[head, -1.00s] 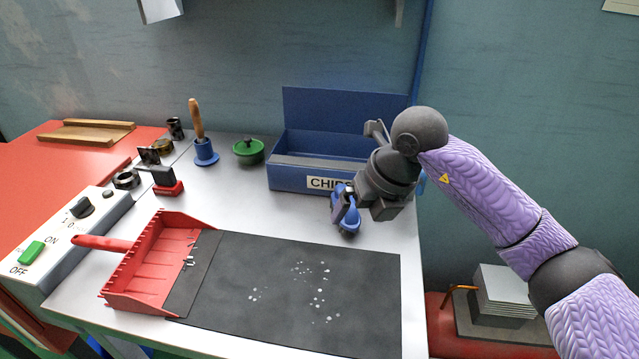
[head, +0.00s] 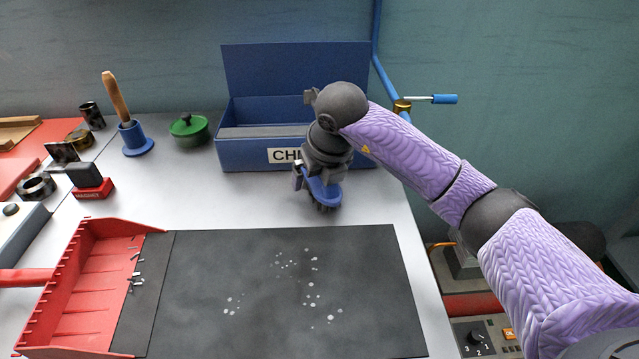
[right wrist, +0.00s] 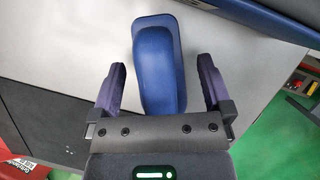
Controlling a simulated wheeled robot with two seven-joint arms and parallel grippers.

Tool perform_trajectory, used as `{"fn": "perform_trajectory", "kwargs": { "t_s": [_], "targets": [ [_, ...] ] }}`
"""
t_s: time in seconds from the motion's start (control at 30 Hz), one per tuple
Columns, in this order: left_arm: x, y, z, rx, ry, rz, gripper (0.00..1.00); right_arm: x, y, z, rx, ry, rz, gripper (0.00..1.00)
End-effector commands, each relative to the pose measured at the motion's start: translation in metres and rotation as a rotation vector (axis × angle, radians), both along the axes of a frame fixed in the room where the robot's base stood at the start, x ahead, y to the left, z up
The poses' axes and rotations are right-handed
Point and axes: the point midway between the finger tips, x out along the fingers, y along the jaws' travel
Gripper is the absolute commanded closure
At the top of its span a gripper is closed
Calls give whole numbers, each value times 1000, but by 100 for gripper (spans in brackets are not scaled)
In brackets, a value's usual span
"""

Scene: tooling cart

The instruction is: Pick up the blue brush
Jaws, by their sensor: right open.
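The blue brush (head: 325,193) stands on the cart top in front of the blue chip box, with dark bristles at its lower edge. My right gripper (head: 314,182) is right above it and partly hides it in the head view. In the right wrist view the brush's rounded blue handle (right wrist: 158,65) lies between the two open fingers of my right gripper (right wrist: 161,85), with a visible gap on each side. My left gripper is not in view.
The blue chip box (head: 240,155) stands just behind the brush. A dark mat (head: 200,290) with pale chips lies in front. A red dustpan (head: 85,290) is at the left. A wooden-handled tool (head: 118,100) and a green-lidded pot (head: 188,128) stand back left.

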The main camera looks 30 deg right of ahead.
Motion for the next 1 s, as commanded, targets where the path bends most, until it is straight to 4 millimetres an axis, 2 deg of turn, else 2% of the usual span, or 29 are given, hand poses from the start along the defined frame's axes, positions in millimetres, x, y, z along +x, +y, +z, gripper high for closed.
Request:
{"fn": "perform_trajectory", "kwargs": {
  "t_s": [0.07,0.5,0.53,0.77,0.87,1.0],
  "targets": [
    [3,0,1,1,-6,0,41,0,0,2,0,-1,0,2],
    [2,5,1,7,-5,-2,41,0,0,2,1,0,0,95],
    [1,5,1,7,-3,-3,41,0,0,2,1,0,0,100],
    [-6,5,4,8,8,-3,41,0,0,5,1,-2,0,100],
    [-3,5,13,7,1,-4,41,0,0,26,1,-6,-1,100],
    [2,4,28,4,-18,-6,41,0,0,68,1,-8,-1,100]
  ]
}}
